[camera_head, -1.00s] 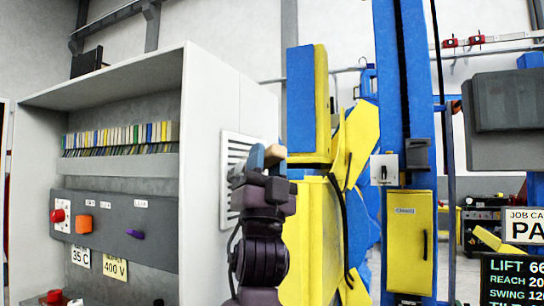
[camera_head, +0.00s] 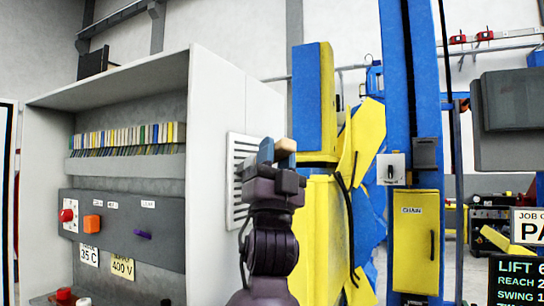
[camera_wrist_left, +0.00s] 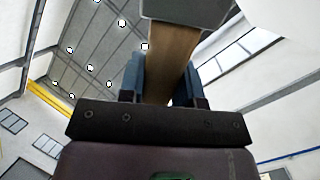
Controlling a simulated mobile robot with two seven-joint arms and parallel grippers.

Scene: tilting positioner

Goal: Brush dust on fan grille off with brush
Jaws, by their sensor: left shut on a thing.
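The fan grille (camera_head: 236,165) is a pale slatted panel on the right side wall of the open grey cabinet. My left gripper (camera_head: 277,151) stands upright in front of the grille's right part and hides some of it. In the left wrist view its blue fingers are shut on the wooden handle of the brush (camera_wrist_left: 170,65). A grey block (camera_wrist_left: 185,10) is at the handle's far end. In the head view only a tan bit of the brush (camera_head: 287,145) shows. I cannot tell whether the brush touches the grille, and no dust can be made out. My right gripper is out of view.
The cabinet (camera_head: 205,110) has a grey control panel (camera_head: 115,215) with red and orange knobs. A blue and yellow machine (camera_head: 320,215) stands close right of my left gripper. A blue column (camera_head: 398,100) with a yellow door (camera_head: 415,245) is farther right.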

